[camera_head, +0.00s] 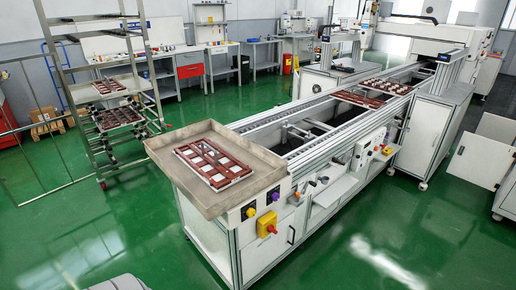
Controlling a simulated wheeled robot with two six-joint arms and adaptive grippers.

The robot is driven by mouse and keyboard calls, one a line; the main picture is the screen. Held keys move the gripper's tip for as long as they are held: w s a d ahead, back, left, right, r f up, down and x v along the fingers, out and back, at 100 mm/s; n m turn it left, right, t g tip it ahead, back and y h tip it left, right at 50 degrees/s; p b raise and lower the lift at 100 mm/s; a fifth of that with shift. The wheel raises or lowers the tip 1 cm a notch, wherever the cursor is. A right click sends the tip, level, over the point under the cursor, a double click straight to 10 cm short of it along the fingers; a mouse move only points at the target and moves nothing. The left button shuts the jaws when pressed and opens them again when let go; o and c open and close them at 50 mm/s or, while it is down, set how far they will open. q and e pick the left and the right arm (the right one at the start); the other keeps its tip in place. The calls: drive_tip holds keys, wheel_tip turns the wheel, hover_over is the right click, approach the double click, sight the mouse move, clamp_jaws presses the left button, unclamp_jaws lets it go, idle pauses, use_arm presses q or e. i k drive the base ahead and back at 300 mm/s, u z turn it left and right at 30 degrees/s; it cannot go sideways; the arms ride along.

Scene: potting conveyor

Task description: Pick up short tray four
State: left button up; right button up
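A reddish-brown tray (213,163) with rectangular openings lies in the shallow metal pan (262,183) at the near end of the conveyor. Pale pieces show in its openings. A similar brown tray (109,86) lies on a shelf of the metal rack at left, and a darker brown one (119,118) lies on the shelf below. More brown trays (362,99) lie farther along the conveyor. No label shows which one is short tray four. Neither of my grippers is in view.
The conveyor (345,118) runs from the pan toward the back right. The rack (70,70) stands at left with a low railing beside it. Workbenches line the back wall.

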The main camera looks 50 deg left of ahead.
sight(219, 170)
drive_tip(key=z, duration=0.1)
drive_tip(key=i, duration=1.35)
drive_tip(key=u, duration=0.55)
drive_tip(key=i, duration=0.85)
drive_tip(key=u, duration=0.65)
